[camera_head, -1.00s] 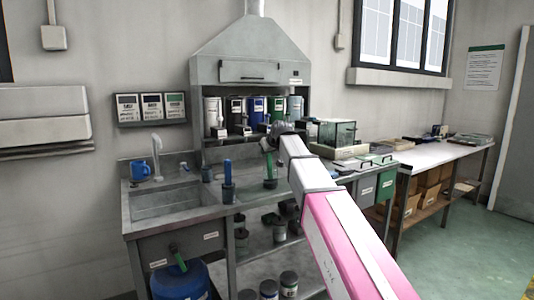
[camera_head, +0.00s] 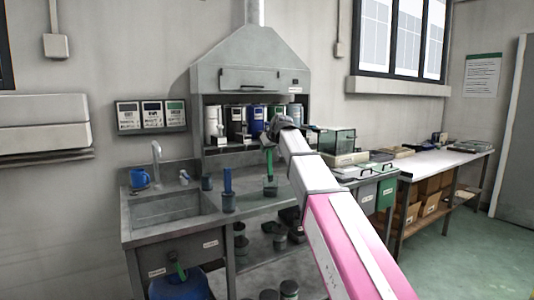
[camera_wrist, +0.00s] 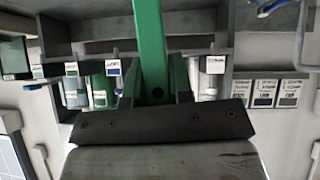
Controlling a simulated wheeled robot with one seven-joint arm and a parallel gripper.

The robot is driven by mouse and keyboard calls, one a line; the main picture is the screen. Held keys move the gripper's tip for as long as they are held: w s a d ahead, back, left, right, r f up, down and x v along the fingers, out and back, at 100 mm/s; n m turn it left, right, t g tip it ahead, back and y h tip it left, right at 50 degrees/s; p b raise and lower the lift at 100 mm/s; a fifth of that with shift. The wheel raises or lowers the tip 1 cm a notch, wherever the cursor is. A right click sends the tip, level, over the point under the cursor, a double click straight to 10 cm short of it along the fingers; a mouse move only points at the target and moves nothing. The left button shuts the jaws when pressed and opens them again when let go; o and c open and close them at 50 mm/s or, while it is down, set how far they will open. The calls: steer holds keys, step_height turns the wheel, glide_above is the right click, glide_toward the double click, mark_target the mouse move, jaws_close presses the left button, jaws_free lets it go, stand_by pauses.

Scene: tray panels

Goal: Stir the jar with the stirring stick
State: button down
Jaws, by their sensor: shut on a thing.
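My gripper (camera_head: 271,143) is shut on a green stirring stick (camera_head: 269,164) and holds it roughly upright above the steel counter. In the wrist view the green stick (camera_wrist: 150,45) runs up from between the dark fingers (camera_wrist: 158,92). A small dark jar (camera_head: 270,188) stands on the counter at the stick's lower end. I cannot tell whether the tip is inside its mouth or just over it. Another dark jar (camera_head: 228,203) with a blue stick (camera_head: 227,180) stands to the left.
A sink (camera_head: 175,210) with a blue mug (camera_head: 139,178) is at the left. A small dark cup (camera_head: 207,183) stands near the sink's right edge. Labelled canisters (camera_head: 255,121) line the hood shelf behind. A glass box (camera_head: 337,141) stands at the right.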

steer(key=shift+r, duration=2.1)
